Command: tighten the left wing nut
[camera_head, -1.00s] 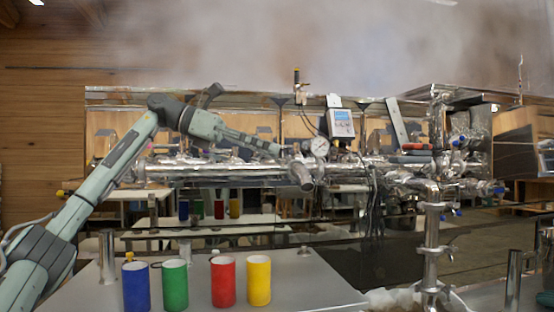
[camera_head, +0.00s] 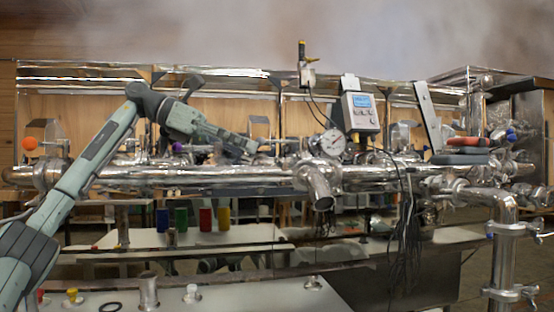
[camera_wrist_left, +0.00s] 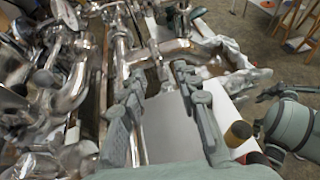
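I cannot pick out the left wing nut for certain; the clamps and fittings are too small and shiny in these views. The long steel pipe (camera_head: 215,177) runs across the head view, with a short downturned outlet (camera_head: 320,190) near its middle. My left gripper (camera_head: 252,148) is in front of the evaporator, just above the pipe in the picture and left of the round gauge (camera_head: 332,142). In the left wrist view its two fingers (camera_wrist_left: 160,76) are spread apart with nothing between them, above pipes and a bright flat surface.
A digital box (camera_head: 360,112) hangs right of the gauge, with dark cables (camera_head: 405,215) below. A vertical clamped pipe (camera_head: 504,255) stands at the right. Several coloured cups (camera_head: 206,219) show below the pipe. A grey table top (camera_head: 235,298) is in the foreground.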

